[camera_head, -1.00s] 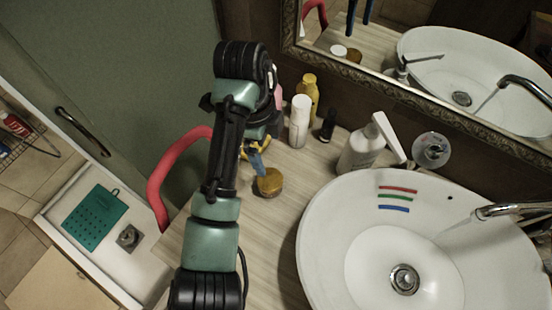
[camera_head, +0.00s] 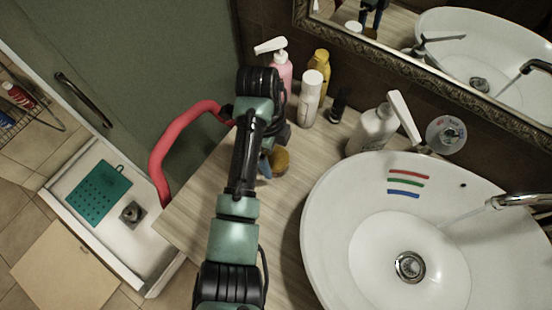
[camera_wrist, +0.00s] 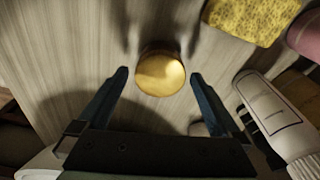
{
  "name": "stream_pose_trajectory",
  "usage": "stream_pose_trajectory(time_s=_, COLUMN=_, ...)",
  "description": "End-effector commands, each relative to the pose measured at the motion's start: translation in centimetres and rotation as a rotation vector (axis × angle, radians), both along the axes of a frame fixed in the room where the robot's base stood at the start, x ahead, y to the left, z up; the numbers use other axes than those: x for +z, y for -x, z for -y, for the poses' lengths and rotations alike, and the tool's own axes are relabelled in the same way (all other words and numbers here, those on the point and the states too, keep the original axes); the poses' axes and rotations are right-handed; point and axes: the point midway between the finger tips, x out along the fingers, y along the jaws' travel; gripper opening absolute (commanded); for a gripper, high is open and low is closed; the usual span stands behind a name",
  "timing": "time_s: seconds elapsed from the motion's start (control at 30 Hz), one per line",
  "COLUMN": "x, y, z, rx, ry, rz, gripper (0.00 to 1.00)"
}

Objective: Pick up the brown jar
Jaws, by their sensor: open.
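The brown jar (camera_head: 281,160) stands on the wooden counter left of the basin, partly hidden behind my arm in the head view. In the wrist view its round golden-brown lid (camera_wrist: 160,72) lies just ahead of and between the fingertips. My gripper (camera_wrist: 158,76) is open and empty, with one dark blue finger to each side of the jar and a gap on both sides. In the head view only a bit of a blue finger (camera_head: 265,166) shows beside the jar.
A yellow sponge (camera_wrist: 252,18) and a white bottle (camera_wrist: 274,116) are right of the jar in the wrist view. Pink (camera_head: 281,68), white (camera_head: 311,98) and yellow (camera_head: 319,66) bottles stand behind it. A white spray bottle (camera_head: 372,130) and the basin (camera_head: 325,215) are to the right.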

Motion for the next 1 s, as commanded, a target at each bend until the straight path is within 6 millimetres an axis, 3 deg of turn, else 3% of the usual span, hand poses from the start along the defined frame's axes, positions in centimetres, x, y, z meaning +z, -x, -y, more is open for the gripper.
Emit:
stream_pose_trajectory(time_s=0.13, x=-1.6, y=0.1, z=0.2, rx=-0.001, ry=0.000, rz=-0.001, gripper=1.00)
stream_pose_trajectory(time_s=0.4, x=-1.8, y=0.1, z=0.3, rx=-0.001, ry=-0.001, rz=0.000, gripper=0.98)
stream_pose_trajectory(time_s=0.87, x=-1.8, y=0.1, z=0.3, rx=-0.001, ry=0.000, rz=0.001, gripper=0.15)
stream_pose_trajectory(time_s=1.0, x=-1.7, y=0.1, z=0.3, rx=-0.001, ry=0.000, rz=0.002, gripper=0.11)
